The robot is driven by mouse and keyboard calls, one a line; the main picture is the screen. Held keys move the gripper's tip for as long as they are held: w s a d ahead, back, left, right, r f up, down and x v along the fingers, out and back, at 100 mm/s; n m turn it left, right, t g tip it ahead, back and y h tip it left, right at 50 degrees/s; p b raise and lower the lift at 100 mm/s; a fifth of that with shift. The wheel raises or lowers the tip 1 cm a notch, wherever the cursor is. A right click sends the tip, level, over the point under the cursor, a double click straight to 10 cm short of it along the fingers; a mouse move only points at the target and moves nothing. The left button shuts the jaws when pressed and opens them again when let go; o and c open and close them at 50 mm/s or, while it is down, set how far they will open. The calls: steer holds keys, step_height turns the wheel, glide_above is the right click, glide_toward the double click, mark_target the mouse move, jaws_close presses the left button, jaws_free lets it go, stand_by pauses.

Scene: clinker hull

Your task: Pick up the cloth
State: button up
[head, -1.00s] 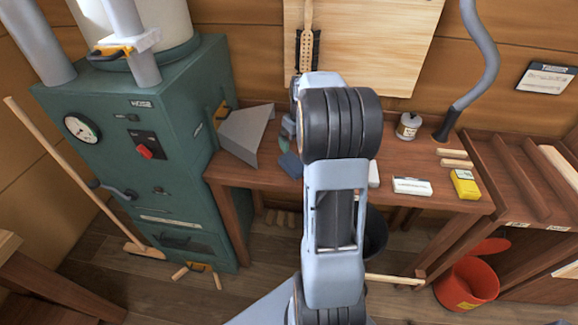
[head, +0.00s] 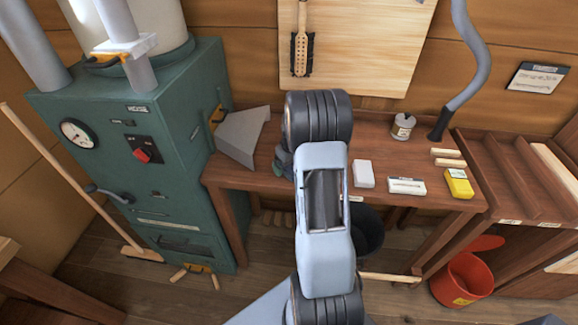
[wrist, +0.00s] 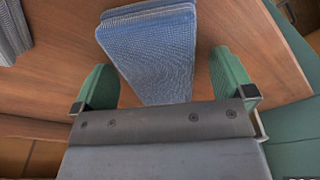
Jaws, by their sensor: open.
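The cloth (wrist: 150,55) is a folded blue woven pad lying on the brown wooden bench, seen at the top middle of the wrist view. My gripper (wrist: 163,72) is open, with one green finger on each side of the cloth's near, narrower end. A strip of bench shows between the cloth and each finger, so neither finger appears to touch it. The near edge of the cloth runs down to my dark gripper body. In the head view my arm hides most of the gripper and the cloth.
On the bench (head: 335,188), a grey metal hood (head: 240,137) stands left of my arm. White blocks (head: 407,186), a yellow box (head: 459,183) and a small jar (head: 402,126) stand to the right. A green machine (head: 130,150) borders the bench's left end.

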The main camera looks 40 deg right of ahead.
steer(key=shift+f, duration=0.15)
steer(key=c, duration=1.1)
steer(key=shift+r, duration=0.5)
step_height(320, 180, up, 2)
steer(key=shift+r+b, duration=0.25)
steer(key=shift+b, duration=0.3)
steer(key=s+r, duration=0.1)
steer(key=s+a+r, duration=0.1)
steer(key=r, duration=0.1)
steer(key=s+a+r, duration=0.1)
steer(key=s+r, duration=0.1)
steer(key=shift+s+r+b, duration=0.1)
steer(key=shift+b, duration=0.25)
steer(key=s+a+r+b, duration=0.1)
steer(key=s+a+r, duration=0.3)
steer(key=s, duration=0.4)
steer(key=shift+s+r, duration=0.15)
steer(key=shift+s, duration=0.05)
